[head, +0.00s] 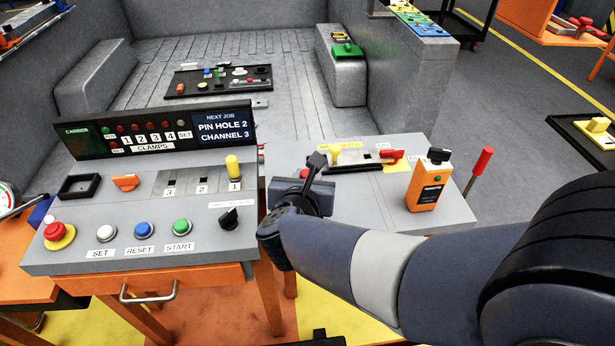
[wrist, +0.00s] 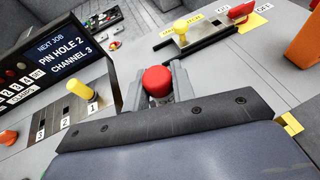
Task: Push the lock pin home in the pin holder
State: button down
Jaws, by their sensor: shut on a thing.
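A red round-topped knob (wrist: 157,82), which looks like the lock pin's head, sits between the two grey fingers of my gripper (wrist: 158,88) in the wrist view. My gripper is shut on it. In the head view, only a bit of red (head: 304,173) shows behind my gripper (head: 309,186), at the gap between the left console and the right panel. The lower part of the pin and the pin holder are hidden by my gripper, so I cannot tell how deep the pin sits. A display (head: 223,129) reads PIN HOLE 2, CHANNEL 3.
A yellow-knobbed lever (head: 233,167) stands at mark 1 of the slots on the left console. Right of my gripper are a yellow knob (head: 334,153), a red handle (head: 391,155) and an orange handset (head: 427,187). The bed (head: 180,55) behind holds a dark tray (head: 215,92).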

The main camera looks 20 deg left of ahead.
jog(key=shift+f+b, duration=1.1)
jog(key=shift+b, duration=0.05)
jog(key=c, duration=1.1)
grip_release()
jog(key=v, duration=1)
jog(key=shift+s+p, duration=0.3)
jog(key=shift+s, duration=0.1)
jog(key=shift+w+r, duration=0.1)
jog(key=x, duration=1.1)
jog(key=shift+d, duration=0.1)
jog(key=shift+r, duration=0.6)
jog(key=shift+f, duration=0.15)
